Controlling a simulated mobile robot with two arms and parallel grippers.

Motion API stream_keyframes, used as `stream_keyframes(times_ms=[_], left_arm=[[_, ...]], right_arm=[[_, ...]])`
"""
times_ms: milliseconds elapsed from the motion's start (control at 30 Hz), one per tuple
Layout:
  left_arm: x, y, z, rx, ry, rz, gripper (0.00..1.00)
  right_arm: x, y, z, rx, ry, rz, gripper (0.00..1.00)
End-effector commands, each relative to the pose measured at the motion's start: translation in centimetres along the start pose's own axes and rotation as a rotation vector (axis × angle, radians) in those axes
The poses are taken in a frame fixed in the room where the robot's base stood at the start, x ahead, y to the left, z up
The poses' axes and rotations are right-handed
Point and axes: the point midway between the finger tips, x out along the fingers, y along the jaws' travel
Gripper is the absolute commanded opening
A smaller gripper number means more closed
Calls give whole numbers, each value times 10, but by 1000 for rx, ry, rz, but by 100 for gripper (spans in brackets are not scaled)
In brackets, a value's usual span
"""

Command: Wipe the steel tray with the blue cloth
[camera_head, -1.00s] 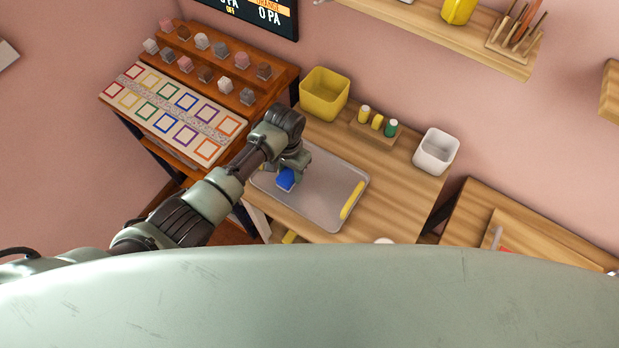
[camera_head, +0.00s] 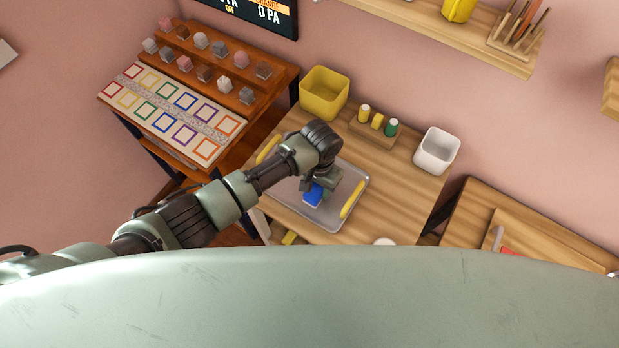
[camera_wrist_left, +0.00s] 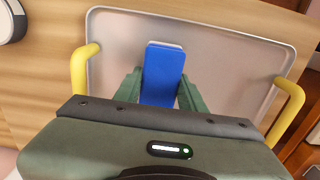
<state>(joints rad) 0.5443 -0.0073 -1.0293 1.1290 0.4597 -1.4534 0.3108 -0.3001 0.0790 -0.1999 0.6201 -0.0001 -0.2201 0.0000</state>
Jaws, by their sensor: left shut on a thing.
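The steel tray (camera_head: 336,219) is a grey rectangle with yellow handles on the wooden table, and it fills much of the left wrist view (camera_wrist_left: 225,62). The blue cloth (camera_head: 313,194) is a folded block over the middle of the tray. It also shows in the left wrist view (camera_wrist_left: 163,72), with a pale edge at its far end. My left gripper (camera_head: 318,184) is shut on the cloth, its green fingers on either side in the left wrist view (camera_wrist_left: 160,92). I cannot tell whether the cloth touches the tray. My right gripper is not in view.
A yellow bin (camera_head: 324,92), a small rack of bottles (camera_head: 376,126) and a white container (camera_head: 435,151) stand along the back of the table. A board with coloured squares (camera_head: 172,112) is at left. Bare table (camera_head: 405,190) lies right of the tray.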

Motion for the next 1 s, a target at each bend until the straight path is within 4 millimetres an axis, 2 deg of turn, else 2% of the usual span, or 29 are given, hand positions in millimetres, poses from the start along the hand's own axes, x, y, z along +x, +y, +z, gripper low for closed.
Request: stream_keyframes(times_ms=[167, 333, 500, 1000], left_arm=[[-4, 0, 0, 0, 1, 0, 0], [-24, -1, 0, 0, 2, 0, 0], [-37, -1, 0, 0, 1, -1, 0], [-40, -1, 0, 0, 0, -1, 0]], right_arm=[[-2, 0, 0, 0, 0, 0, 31], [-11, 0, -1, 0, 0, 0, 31], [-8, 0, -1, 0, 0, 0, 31], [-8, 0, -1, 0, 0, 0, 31]])
